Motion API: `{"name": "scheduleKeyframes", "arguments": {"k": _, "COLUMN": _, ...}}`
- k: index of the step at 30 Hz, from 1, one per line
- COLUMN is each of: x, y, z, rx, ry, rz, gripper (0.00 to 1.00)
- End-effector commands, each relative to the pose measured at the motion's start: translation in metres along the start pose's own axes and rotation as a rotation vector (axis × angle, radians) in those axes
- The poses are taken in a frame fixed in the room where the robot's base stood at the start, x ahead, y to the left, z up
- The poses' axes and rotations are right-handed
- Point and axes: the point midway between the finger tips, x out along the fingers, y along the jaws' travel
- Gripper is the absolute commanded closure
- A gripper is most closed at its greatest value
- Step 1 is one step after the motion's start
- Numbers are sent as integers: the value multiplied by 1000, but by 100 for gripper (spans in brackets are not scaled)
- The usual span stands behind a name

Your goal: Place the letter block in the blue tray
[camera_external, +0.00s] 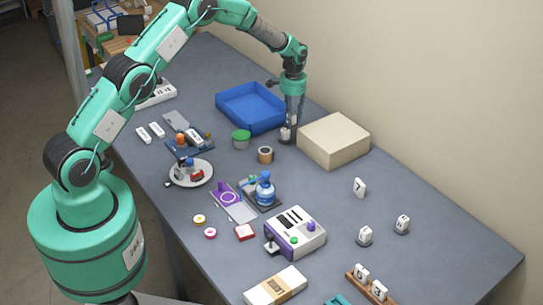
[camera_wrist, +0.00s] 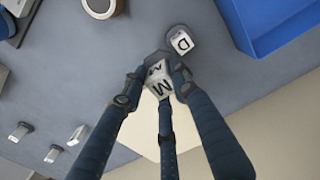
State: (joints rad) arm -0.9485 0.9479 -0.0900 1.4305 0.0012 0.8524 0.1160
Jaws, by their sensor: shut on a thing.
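My gripper (camera_external: 288,136) points down near the table between the blue tray and a beige box. In the wrist view my gripper (camera_wrist: 154,83) is shut on a white block lettered M (camera_wrist: 158,78), its fingers partly covering it. Another white block lettered D (camera_wrist: 180,41) stands on the table just beside the held block. The blue tray (camera_external: 222,105) is open-topped and looks empty, behind and left of my gripper; its edge also shows in the wrist view (camera_wrist: 238,30) at the upper right. In the external view, which block shows at my fingertips cannot be told.
The beige box (camera_external: 333,138) stands close to the right of my gripper. A green-lidded jar (camera_external: 241,139) and a brown roll (camera_external: 265,155) stand in front. Several other white blocks (camera_external: 359,187) stand further right. A white device (camera_external: 296,231) sits near the table's middle.

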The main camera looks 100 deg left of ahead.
Motion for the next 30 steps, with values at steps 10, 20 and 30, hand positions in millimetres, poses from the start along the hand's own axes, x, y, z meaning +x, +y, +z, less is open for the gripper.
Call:
{"name": "scheduleKeyframes", "arguments": {"k": 10, "x": -1, "y": -129, "z": -1, "rx": -49, "ry": 3, "rz": -1, "gripper": 100}}
{"name": "scheduleKeyframes", "arguments": {"k": 20, "x": -4, "y": -213, "z": 10, "rx": -76, "ry": 1, "rz": -2, "gripper": 100}}
{"name": "scheduleKeyframes", "arguments": {"k": 30, "x": -6, "y": -226, "z": 12, "rx": -78, "ry": 2, "rz": -2, "gripper": 100}}
